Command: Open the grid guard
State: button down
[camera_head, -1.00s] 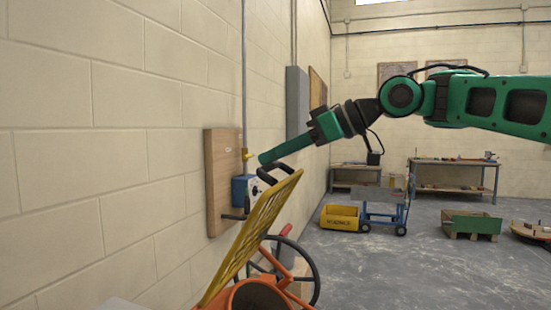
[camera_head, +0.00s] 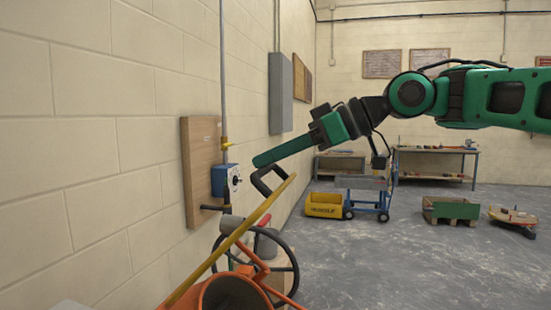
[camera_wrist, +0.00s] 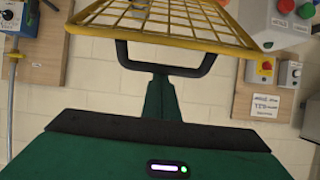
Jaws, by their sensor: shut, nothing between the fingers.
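The yellow grid guard (camera_head: 232,239) is raised at a slant above the orange mixer drum (camera_head: 232,293), seen nearly edge-on in the head view. Its yellow bars (camera_wrist: 160,34) cross the top of the wrist view. A black loop handle (camera_head: 262,187) sticks out from the guard's upper end; it also shows in the wrist view (camera_wrist: 207,66). My gripper (camera_head: 258,160) is shut and empty, with its green fingers just above the handle in the head view. In the wrist view the fingertips overlap the handle's bar; I cannot tell whether they touch.
A blue switch box (camera_head: 226,180) on a wooden board (camera_head: 199,165) is on the wall close left of the guard. A black handwheel (camera_head: 294,270) stands beside the drum. A yellow tub (camera_head: 325,205) and a cart (camera_head: 366,197) are farther back.

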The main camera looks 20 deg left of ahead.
notch_tip(320, 180, up, 4)
jog(key=a, duration=0.2)
jog(key=w+d+r, duration=0.1)
jog(key=d, duration=0.9)
jog(key=w+d+f+m+t+h, duration=0.4)
jog(key=w+d+f+m+t, duration=0.3)
jog(key=w+d+f, duration=0.5)
jog(key=s+d+f+m+h, duration=0.25)
jog(key=d+f+m, duration=0.2)
jog(key=d, duration=0.45)
jog(key=s+d+f+m+h, duration=0.25)
jog(key=d+f, duration=0.35)
jog(key=d, duration=0.4)
jog(key=s+d+f+m+g+h, duration=0.1)
jog(key=s+d+f+m+h, duration=0.15)
jog(key=s+d+f, duration=0.45)
jog(key=s+d+f+m+g+h, duration=0.1)
jog(key=s+d+f+m+g, duration=0.2)
jog(key=d, duration=0.5)
jog(key=s+d+f+m+g, duration=0.1)
jog(key=s+d+f+m, duration=0.1)
jog(key=s, duration=0.7)
jog(key=s+d+f+m+g, duration=0.1)
jog(key=s+d+f+m, duration=0.2)
jog(key=s+f, duration=0.4)
jog(key=s+d, duration=0.1)
jog(key=s, duration=0.1)
jog(key=shift+s+d, duration=0.3)
